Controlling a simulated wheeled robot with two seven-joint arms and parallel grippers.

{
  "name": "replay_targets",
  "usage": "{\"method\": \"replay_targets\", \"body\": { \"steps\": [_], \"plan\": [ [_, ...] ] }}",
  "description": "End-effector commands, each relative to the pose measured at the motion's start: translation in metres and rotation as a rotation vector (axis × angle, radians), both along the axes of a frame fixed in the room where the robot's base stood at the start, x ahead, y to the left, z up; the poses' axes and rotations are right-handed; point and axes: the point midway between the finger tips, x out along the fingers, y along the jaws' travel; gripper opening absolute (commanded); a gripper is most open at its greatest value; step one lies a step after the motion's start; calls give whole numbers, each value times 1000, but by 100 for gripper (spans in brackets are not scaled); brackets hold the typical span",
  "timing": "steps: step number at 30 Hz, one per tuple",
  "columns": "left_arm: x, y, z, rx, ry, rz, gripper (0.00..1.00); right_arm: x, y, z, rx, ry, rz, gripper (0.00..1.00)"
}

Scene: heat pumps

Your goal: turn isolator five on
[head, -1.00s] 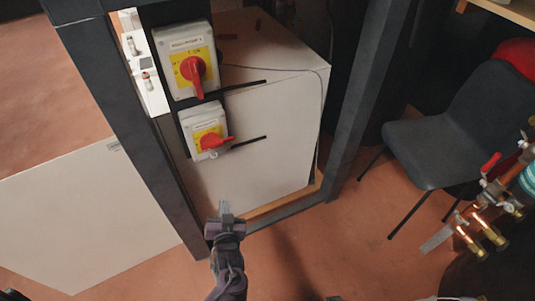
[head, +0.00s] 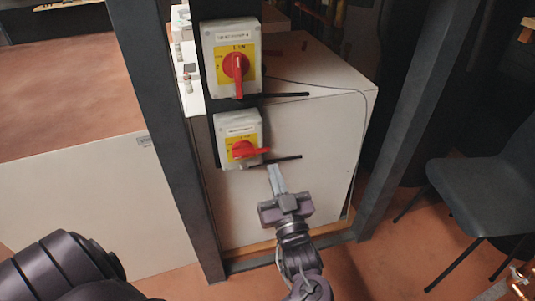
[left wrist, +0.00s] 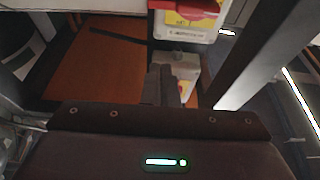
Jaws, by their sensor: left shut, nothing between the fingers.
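Two white isolator boxes with yellow plates and red rotary handles are mounted one above the other on a dark post. The upper isolator (head: 222,80) has its red handle upright, pointing down. The lower isolator (head: 226,131) has its red handle (head: 252,152) lying sideways, pointing right. The labels are too small to read surely. My left gripper (head: 275,178) is shut and empty, just below and right of the lower isolator, apparently apart from it. In the left wrist view, the shut fingers (left wrist: 158,84) show near a red handle (left wrist: 188,9) at the top edge. My right gripper is out of view.
Two thin black rods (head: 288,95) stick out to the right beside the isolators. A white cabinet (head: 310,135) stands behind them. Dark frame posts (head: 420,120) rise on both sides. A dark chair (head: 480,185) stands at the right.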

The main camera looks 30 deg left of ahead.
Motion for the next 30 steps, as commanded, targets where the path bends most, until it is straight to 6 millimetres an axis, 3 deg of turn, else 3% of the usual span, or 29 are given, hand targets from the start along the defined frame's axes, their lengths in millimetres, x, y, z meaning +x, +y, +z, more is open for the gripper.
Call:
{"method": "replay_targets", "body": {
  "steps": [7, 18, 24, 30],
  "plan": [
    [14, 16, 8, 3, -4, -1, 0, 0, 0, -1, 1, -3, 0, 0],
    [62, 72, 33, 4, -3, 0, 0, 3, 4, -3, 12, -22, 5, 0],
    [62, 72, 2, 1, 4, -2, 0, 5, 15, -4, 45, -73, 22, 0],
    [61, 72, -8, 1, 1, -3, 0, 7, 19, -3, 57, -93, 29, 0]
  ]
}}
